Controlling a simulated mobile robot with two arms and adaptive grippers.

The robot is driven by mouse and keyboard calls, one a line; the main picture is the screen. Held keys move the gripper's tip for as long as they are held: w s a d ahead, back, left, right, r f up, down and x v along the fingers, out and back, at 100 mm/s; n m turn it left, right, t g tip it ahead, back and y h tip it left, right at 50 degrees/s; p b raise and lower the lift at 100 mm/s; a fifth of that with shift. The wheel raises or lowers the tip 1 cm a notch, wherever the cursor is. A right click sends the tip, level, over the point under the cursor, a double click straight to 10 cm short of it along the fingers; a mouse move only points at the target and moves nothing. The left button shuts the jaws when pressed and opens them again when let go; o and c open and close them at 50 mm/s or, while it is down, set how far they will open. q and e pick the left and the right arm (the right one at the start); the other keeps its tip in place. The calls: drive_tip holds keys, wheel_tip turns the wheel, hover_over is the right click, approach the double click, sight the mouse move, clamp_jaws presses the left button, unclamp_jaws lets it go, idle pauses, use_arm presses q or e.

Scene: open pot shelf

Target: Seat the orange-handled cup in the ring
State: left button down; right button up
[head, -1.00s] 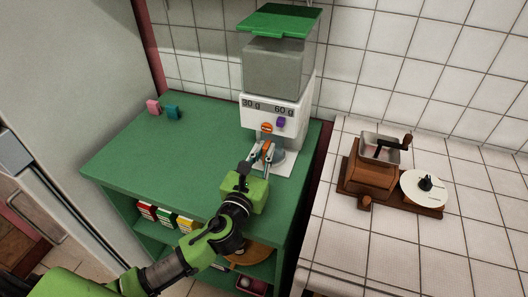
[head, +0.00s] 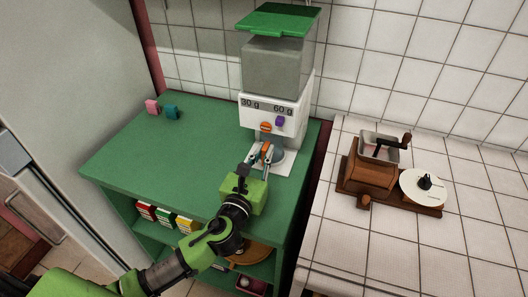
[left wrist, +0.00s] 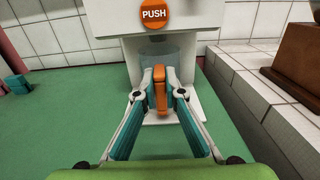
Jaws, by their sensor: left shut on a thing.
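The cup (left wrist: 157,66) is clear and bluish, with an orange handle (left wrist: 160,90). It stands under the dispenser's outlet, in the niche above the white base, and looks upright. My left gripper (head: 262,154) is shut on the orange handle; its fingers lie on both sides of it in the left wrist view (left wrist: 160,94). The white dispenser (head: 272,110) has a grey hopper, a green lid, an orange PUSH button (left wrist: 155,14) and a purple knob. The ring cannot be made out, so I cannot tell whether the cup is in it. My right gripper is not in view.
The dispenser stands on a green shelf unit (head: 150,150). Pink (head: 153,107) and teal (head: 172,112) blocks stand at its back left. Coloured boxes (head: 165,219) sit on the shelf below. A wooden grinder (head: 368,175) stands on the white tiled counter at right.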

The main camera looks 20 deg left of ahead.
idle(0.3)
use_arm(q)
drive_tip(key=c, duration=2)
unclamp_jaws()
drive_tip(key=shift+c, duration=0.2)
drive_tip(key=s, duration=1.2)
drive_tip(key=shift+a, duration=0.2)
drive_tip(key=shift+f, duration=0.1)
